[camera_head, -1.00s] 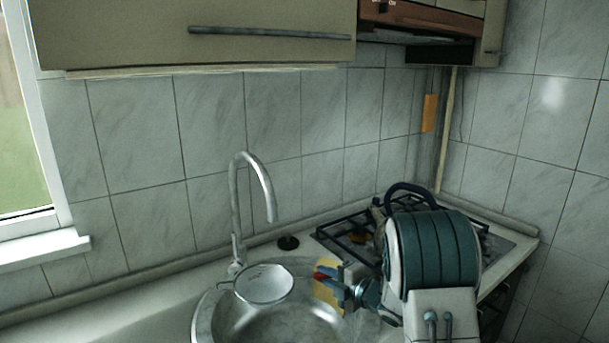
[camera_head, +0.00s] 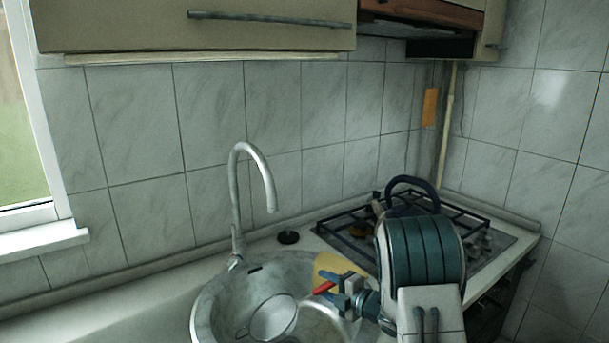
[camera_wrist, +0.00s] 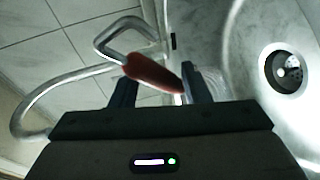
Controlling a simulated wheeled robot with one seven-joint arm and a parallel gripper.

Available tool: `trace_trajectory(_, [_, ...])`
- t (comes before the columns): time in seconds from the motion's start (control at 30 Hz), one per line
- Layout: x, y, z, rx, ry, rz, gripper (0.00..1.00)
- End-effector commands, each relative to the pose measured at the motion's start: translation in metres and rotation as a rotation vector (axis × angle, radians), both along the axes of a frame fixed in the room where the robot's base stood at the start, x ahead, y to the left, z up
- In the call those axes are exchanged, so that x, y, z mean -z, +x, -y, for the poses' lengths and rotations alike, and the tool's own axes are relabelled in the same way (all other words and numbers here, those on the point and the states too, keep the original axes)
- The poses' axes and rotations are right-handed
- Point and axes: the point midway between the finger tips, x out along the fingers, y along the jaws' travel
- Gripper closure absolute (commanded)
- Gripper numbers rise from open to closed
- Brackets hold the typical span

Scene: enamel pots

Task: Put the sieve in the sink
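The sieve (camera_head: 274,318) has a round pale mesh bowl and a red handle. Its bowl is tilted, low inside the round metal sink (camera_head: 207,303). My gripper (camera_head: 343,288) is over the right side of the sink, at the handle. In the wrist view the red handle (camera_wrist: 152,74) with its metal loop end slants across the space between my gripper's fingers (camera_wrist: 158,84). The fingers stand well apart, wider than the handle, so the gripper looks open around it. The bowl is not clear in the wrist view.
The tap (camera_head: 238,205) arches up behind the sink. A yellow item (camera_head: 334,264) lies by the sink's right edge, partly hidden by my gripper. A black plug (camera_head: 288,237) sits behind the sink. The gas hob (camera_head: 345,232) is at the right, behind my arm.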

Motion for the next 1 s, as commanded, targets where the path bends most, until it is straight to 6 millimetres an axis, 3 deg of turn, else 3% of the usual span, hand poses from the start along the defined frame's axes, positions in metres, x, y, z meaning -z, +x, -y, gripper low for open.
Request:
trace_trajectory(0.47, [-0.001, -0.007, 0.008, 0.004, 0.0, 0.001, 0.59])
trace_trajectory(1.0, [-0.019, -0.084, 0.083, 0.003, 0.001, 0.002, 0.59])
